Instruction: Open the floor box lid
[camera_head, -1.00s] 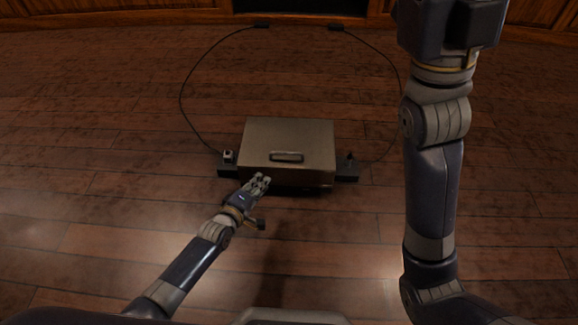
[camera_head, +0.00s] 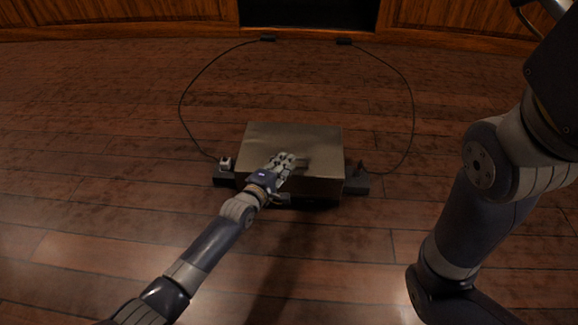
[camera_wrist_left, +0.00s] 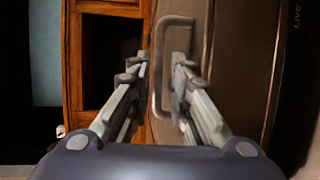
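The floor box (camera_head: 318,188) is a brownish-grey metal box on the wooden floor, and its flat lid (camera_head: 300,133) is down. In the head view my left gripper (camera_head: 284,161) is over the lid's front part and hides most of the handle. In the left wrist view the handle (camera_wrist_left: 157,72) is a grey U-shaped bar. It lies between the two fingers of the left gripper (camera_wrist_left: 160,78), which are apart with gaps visible. I cannot tell whether either finger touches it. My right arm is at the right edge, and its gripper is outside the picture.
Dark side blocks (camera_head: 357,181) flank the box, with a white plug piece (camera_head: 226,164) on the left one. Two thin cables (camera_head: 413,112) loop back to the wooden cabinet (camera_head: 120,15). The floor around the box is clear.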

